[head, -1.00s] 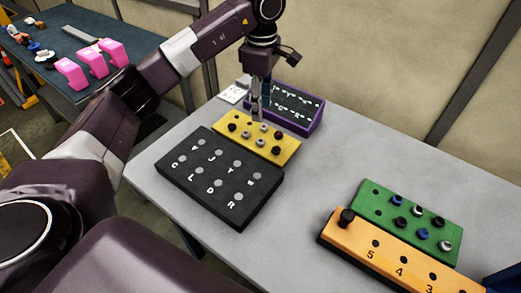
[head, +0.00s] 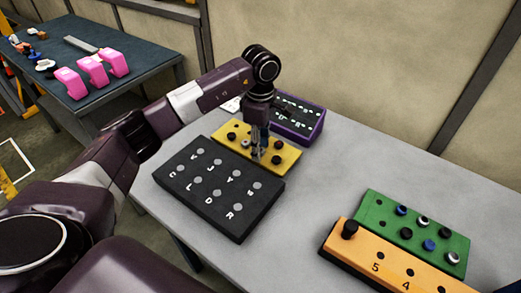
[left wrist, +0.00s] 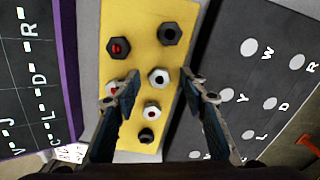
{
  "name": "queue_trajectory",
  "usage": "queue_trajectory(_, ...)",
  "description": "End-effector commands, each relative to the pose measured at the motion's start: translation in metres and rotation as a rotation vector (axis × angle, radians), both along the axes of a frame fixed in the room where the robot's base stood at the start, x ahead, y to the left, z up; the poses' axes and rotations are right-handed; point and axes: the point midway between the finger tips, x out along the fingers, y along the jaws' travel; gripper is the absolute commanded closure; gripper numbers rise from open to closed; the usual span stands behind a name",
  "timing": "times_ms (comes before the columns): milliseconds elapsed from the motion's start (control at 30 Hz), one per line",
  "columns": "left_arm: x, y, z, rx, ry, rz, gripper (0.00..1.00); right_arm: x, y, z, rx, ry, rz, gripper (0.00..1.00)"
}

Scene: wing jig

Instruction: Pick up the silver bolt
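The yellow board (head: 291,157) holds several silver and dark hex bolts and also shows in the left wrist view (left wrist: 140,63). One silver bolt (left wrist: 159,76) shows between my fingertips in the left wrist view. Two other silver bolts are close by, one beside the left finger (left wrist: 114,87) and one (left wrist: 152,108) nearer the palm. My left gripper (head: 259,157) points down over the board's middle; in the left wrist view its fingers (left wrist: 161,78) are apart, with nothing clearly gripped. Contact with the bolt cannot be told. My right gripper is out of view.
A black lettered board (head: 219,213) lies just in front of the yellow one; a purple-edged panel (head: 312,133) stands behind it. A green board (head: 386,220) with bolts and an orange numbered board (head: 337,241) lie at right. The grey tabletop (head: 325,185) between is clear.

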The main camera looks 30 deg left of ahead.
Motion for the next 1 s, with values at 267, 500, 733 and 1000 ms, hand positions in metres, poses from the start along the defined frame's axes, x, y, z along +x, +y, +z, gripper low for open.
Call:
queue_trajectory(267, 0.0004, -0.0001, -0.0027, 0.0, -0.002, 0.0, 0.63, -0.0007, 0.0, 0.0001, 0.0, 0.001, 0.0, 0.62)
queue_trajectory(500, 0.0004, 0.0, -0.0024, 0.0, -0.001, 0.0, 0.9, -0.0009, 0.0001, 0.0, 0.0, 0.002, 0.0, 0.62)
queue_trajectory(733, 0.0004, 0.0, -0.0022, 0.0, -0.001, 0.0, 1.0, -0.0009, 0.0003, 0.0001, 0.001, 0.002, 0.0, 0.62)
queue_trajectory(1000, 0.0009, 0.0002, 0.0033, 0.0, -0.002, 0.001, 1.0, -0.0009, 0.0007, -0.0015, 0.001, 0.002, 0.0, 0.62)
